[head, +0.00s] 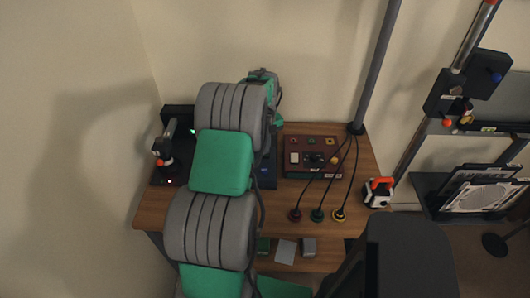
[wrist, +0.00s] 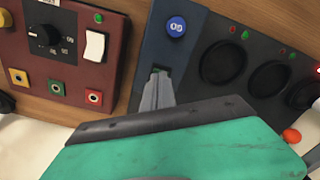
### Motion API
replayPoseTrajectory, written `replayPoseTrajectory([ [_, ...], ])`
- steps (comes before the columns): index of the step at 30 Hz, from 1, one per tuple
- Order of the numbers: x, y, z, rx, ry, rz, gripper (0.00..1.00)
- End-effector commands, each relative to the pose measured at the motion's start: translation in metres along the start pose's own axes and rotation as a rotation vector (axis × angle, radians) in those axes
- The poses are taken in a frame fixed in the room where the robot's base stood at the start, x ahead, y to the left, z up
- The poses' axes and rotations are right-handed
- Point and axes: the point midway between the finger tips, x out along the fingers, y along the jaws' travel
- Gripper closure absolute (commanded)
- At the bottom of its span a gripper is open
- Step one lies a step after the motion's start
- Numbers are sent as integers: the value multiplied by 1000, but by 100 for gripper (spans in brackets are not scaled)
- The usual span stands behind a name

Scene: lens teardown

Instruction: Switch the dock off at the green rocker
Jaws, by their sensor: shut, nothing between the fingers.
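My gripper (wrist: 158,80) is shut and empty in the wrist view. Its fingertips point at a small dark opening with a trace of green, which appears to be the green rocker (wrist: 164,70), on a dark blue panel (wrist: 150,48). The fingertips hide most of it. I cannot tell whether they touch it or which way it is tipped. A blue round knob (wrist: 176,27) sits just above on the same panel. The dark panel (wrist: 215,35) to the right, apparently the dock, has black round sockets and small green and red lights. In the head view my arm hides the gripper and rocker.
A maroon box (wrist: 60,60) with a dial, a white rocker and coloured jacks stands left of the blue panel; it also shows in the head view (head: 330,143). Cables run to several plugs (head: 317,214) on the wooden table (head: 355,200). An orange-handled item (head: 379,191) stands right.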

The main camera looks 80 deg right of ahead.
Motion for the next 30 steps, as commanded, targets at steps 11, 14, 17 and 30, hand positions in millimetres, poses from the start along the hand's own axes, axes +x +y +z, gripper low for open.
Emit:
replayPoseTrajectory([
  [11, 6, 0, 0, 0, 0, 0, 100],
  [14, 5, 0, 0, 0, 0, 0, 100],
  [17, 0, 0, 0, 0, 1, 0, 100],
  [30, -42, 0, 0, 0, 1, 1, 100],
])
